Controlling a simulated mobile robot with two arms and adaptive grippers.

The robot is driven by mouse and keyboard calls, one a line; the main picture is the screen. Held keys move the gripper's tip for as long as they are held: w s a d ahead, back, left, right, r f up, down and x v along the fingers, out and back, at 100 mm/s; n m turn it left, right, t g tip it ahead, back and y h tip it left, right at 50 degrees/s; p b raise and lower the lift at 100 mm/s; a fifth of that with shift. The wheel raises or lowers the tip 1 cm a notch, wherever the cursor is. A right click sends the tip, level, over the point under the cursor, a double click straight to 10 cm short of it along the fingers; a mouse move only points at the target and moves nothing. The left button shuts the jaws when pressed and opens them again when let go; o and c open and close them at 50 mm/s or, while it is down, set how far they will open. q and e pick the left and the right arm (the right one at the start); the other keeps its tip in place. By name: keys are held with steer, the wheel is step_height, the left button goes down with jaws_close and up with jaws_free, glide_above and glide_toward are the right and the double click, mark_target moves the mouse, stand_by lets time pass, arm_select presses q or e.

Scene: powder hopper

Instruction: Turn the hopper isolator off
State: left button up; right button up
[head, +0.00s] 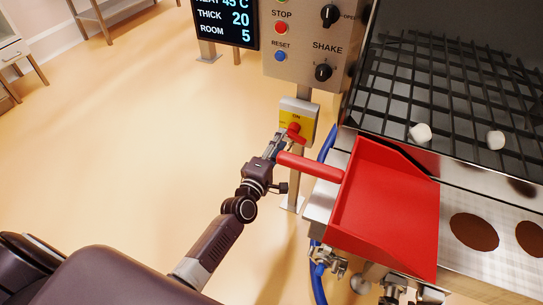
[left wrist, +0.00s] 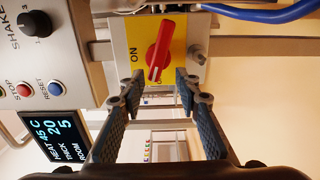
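The hopper isolator is a grey box with a yellow plate (head: 297,116) and a red rotary handle (head: 294,128), on a post below the control panel. In the left wrist view the red handle (left wrist: 161,50) lies across the yellow plate (left wrist: 134,36), slightly slanted, beside the word ON. The other marking is mostly hidden. My left gripper (head: 281,142) is just in front of the isolator. In the left wrist view its fingers (left wrist: 158,90) are spread wide, with the handle's near end between their tips and gaps on both sides. My right gripper is not in view.
A red scoop (head: 384,210) rests on the hopper's edge, its handle (head: 310,166) close to my left gripper's right side. The control panel (head: 306,42) with buttons and black knobs is above. A blue hose (head: 328,143) runs beside the post.

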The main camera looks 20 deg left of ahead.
arm_select(q)
steer(key=s, duration=0.8)
steer(key=shift+o, duration=0.7)
steer(key=shift+a, duration=0.1)
